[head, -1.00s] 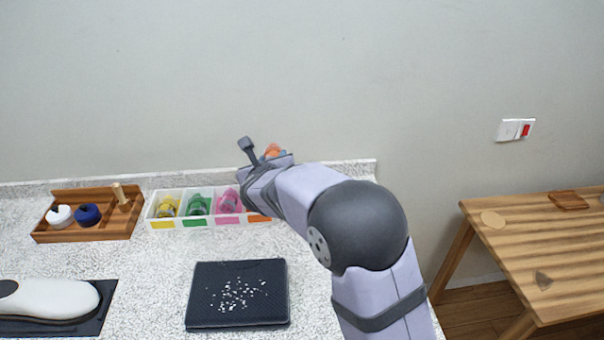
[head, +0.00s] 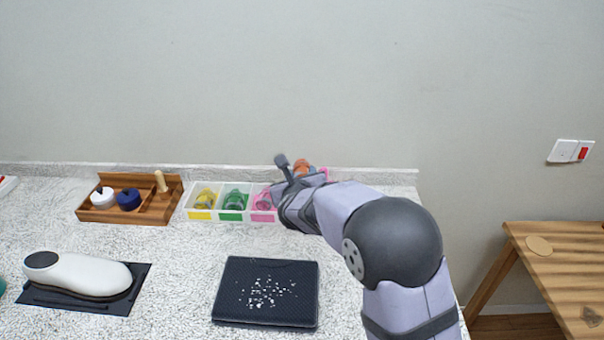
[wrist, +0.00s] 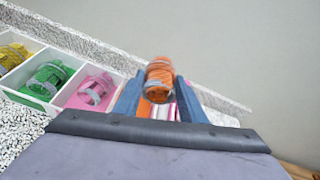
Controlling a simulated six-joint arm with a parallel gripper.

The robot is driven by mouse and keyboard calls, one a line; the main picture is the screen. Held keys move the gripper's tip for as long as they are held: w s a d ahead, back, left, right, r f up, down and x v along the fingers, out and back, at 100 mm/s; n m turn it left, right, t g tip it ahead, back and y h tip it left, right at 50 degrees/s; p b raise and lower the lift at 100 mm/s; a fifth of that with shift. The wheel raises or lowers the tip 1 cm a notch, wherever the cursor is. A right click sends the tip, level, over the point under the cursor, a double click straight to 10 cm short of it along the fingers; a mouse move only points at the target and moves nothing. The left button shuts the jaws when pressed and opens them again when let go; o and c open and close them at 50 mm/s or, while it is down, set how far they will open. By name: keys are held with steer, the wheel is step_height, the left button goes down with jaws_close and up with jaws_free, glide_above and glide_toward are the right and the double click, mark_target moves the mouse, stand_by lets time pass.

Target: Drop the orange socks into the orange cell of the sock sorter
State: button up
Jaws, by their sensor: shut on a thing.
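The orange socks (wrist: 160,75), a rolled bundle with a grey band, are held between the two blue-grey fingers of my gripper (wrist: 157,98). In the head view the socks (head: 303,167) show just above my gripper (head: 293,172), at the right end of the sock sorter. The white sock sorter (head: 217,216) has yellow, green and pink cells in a row, each with a matching sock bundle in it. My gripper and arm hide the sorter's right end in the head view, so the orange cell is not clearly seen.
A wooden tray (head: 157,214) with a white and a blue item stands left of the sorter. A black mat with white specks (head: 240,310) and a white device (head: 90,272) lie in front. The wall (head: 240,80) rises close behind the counter.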

steer(key=shift+f+b, duration=0.9)
steer(key=shift+f, duration=0.8)
steer(key=o, duration=1.1)
steer(key=shift+o, duration=0.2)
steer(key=shift+s, duration=0.1)
steer(key=b+v, duration=0.1)
steer(key=v, duration=0.6)
steer(key=shift+b, duration=0.3)
steer(key=shift+r, duration=0.1)
